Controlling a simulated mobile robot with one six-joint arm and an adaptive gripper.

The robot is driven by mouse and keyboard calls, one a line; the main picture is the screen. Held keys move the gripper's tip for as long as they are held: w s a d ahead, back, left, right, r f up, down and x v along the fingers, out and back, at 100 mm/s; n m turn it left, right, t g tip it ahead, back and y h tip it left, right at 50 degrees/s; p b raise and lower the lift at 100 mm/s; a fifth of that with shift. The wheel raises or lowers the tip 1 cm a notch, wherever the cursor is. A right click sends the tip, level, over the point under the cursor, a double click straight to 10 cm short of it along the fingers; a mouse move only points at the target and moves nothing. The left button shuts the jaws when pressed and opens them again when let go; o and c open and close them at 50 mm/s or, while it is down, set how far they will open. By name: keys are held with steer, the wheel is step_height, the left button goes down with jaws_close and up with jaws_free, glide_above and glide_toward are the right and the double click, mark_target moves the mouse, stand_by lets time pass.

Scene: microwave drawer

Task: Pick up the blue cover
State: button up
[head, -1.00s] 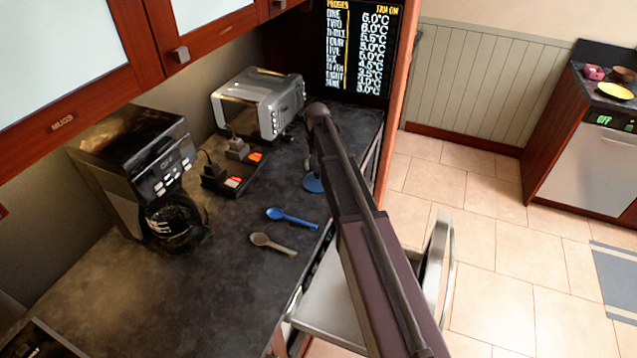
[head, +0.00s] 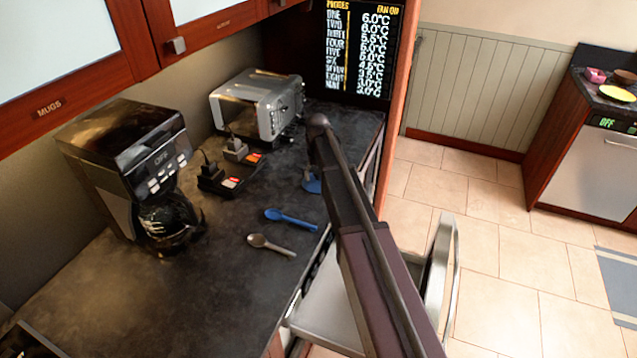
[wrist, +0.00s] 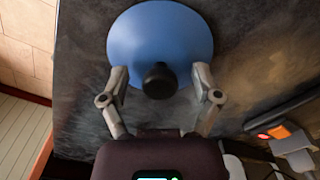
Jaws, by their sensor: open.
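The blue cover (wrist: 160,35) is a round blue disc with a dark knob (wrist: 160,81) at its near side in the wrist view. It lies on the dark counter. In the head view only a part of the blue cover (head: 311,182) shows, beside and behind my arm. My gripper (wrist: 160,79) is open, with one finger on each side of the knob and clear gaps between. The fingertips are over or near the cover's near rim; I cannot tell whether they touch it. My arm hides the gripper in the head view.
A blue spoon (head: 291,220) and a brown spoon (head: 271,245) lie on the counter (head: 150,310). A power strip with plugs (head: 226,182), a toaster (head: 257,104) and a coffee maker (head: 128,165) stand behind. An open drawer (head: 325,310) juts out below the counter edge.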

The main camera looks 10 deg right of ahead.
steer(key=c, duration=1.1)
steer(key=shift+o, duration=0.2)
steer(key=shift+r, duration=0.2)
step_height(320, 180, up, 4)
steer(key=p, duration=0.4)
steer(key=shift+f, duration=0.15)
steer(key=s+d+p, duration=0.1)
steer(key=s+d, duration=0.2)
steer(key=s, duration=1.2)
steer(key=shift+s+r, duration=0.35)
steer(key=shift+r, duration=0.1)
steer(key=shift+d, duration=0.1)
steer(key=shift+d, duration=0.15)
